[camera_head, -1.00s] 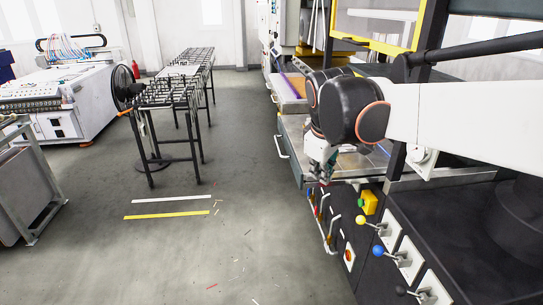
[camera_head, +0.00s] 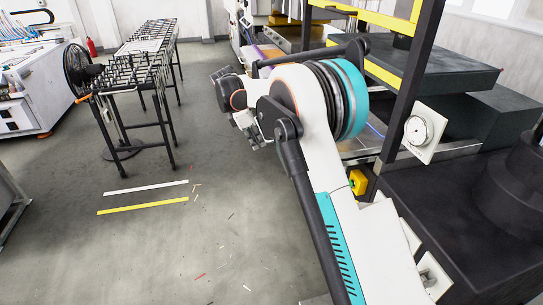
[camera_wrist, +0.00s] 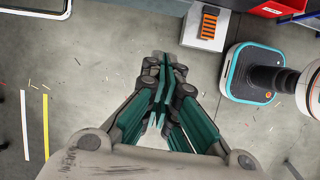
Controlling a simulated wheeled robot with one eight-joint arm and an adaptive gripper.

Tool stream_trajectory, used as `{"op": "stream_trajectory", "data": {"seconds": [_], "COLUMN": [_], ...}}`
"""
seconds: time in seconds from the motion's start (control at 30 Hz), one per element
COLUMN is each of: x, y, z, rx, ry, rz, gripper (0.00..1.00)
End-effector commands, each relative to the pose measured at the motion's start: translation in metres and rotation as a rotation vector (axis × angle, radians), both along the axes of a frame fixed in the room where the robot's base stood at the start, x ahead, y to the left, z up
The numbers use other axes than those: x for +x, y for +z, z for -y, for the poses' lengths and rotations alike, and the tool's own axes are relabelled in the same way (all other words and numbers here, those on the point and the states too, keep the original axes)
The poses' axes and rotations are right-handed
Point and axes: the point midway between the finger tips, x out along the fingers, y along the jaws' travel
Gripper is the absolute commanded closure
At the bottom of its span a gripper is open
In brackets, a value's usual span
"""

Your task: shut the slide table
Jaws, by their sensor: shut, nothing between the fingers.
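The slide table (camera_head: 355,147) under the gantry at the right is mostly hidden behind my arm in the head view. Only part of its pale top with a blue line shows. Its front and handle are hidden, so I cannot tell how far out it stands. My gripper (camera_head: 254,142) hangs off the front of the machine, left of the table, over the floor. In the wrist view my gripper (camera_wrist: 157,118) points down with its green-lined fingers together and nothing between them. It seems to touch nothing.
The gantry's black post and yellow frame (camera_head: 388,75) rise beside my arm. A yellow box (camera_head: 357,182) sits on the front below. A roller stand (camera_head: 135,80) is at the left.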

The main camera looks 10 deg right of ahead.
Motion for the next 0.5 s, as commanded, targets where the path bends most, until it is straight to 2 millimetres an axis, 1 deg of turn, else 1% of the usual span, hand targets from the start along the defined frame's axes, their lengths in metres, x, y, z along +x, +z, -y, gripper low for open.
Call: {"op": "stream_trajectory", "data": {"seconds": [0.03,0.1,0.27,0.37,0.5], "x": [0.004,0.007,0.008,0.008,0.008], "y": [-0.006,-0.011,-0.021,-0.033,-0.058], "z": [-0.001,-0.002,0.000,0.005,0.015], "rx": [-0.006,-0.012,-0.016,-0.016,-0.015], "ry": [0.014,0.028,0.037,0.036,0.035], "rz": [-0.012,-0.024,-0.033,-0.033,-0.031], "gripper": [1.00,1.00,1.00,1.00,1.00]}}
